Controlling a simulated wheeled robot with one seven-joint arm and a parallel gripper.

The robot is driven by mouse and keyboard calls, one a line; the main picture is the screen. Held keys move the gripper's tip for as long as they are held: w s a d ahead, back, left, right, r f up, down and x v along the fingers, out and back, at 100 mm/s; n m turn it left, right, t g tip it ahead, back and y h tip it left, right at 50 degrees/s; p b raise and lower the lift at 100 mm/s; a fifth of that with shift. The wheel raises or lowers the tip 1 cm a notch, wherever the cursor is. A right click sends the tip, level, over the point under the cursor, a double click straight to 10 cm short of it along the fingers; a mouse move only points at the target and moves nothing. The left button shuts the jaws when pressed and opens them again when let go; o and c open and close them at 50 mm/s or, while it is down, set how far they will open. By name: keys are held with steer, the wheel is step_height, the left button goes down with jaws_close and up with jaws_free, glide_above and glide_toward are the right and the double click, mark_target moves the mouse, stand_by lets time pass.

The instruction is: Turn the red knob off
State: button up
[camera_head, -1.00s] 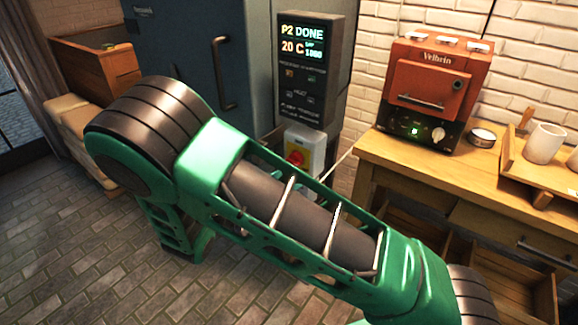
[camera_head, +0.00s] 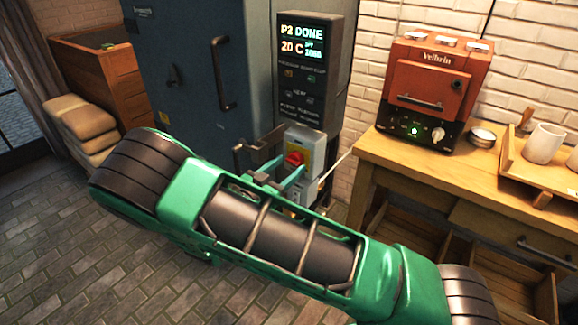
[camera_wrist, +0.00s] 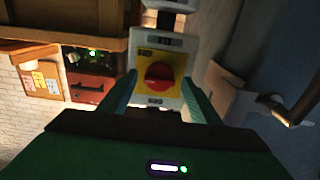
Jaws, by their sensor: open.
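The red knob (camera_head: 294,159) sits on a yellow plate on the front of a grey switch box (camera_head: 306,143), below the control panel. In the wrist view the red knob (camera_wrist: 158,75) shows between the two teal fingers of my gripper (camera_wrist: 158,92). The fingers are apart, one on each side of the switch box face. In the head view my gripper (camera_head: 277,172) is just in front of the box, its teal fingers near the knob. I cannot tell whether they touch anything. The knob's exact setting is hard to read.
The control panel (camera_head: 303,70) above reads "P2 DONE" and "20 C". A large blue-grey kiln cabinet (camera_head: 190,60) with a handle stands to the left. A wooden table (camera_head: 400,160) on the right holds a small orange oven (camera_head: 432,85), a tin and cups.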

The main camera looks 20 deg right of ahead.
steer(key=shift+x, duration=0.8)
steer(key=shift+c, duration=0.3)
steer(key=c, duration=1)
steer(key=shift+o, duration=0.2)
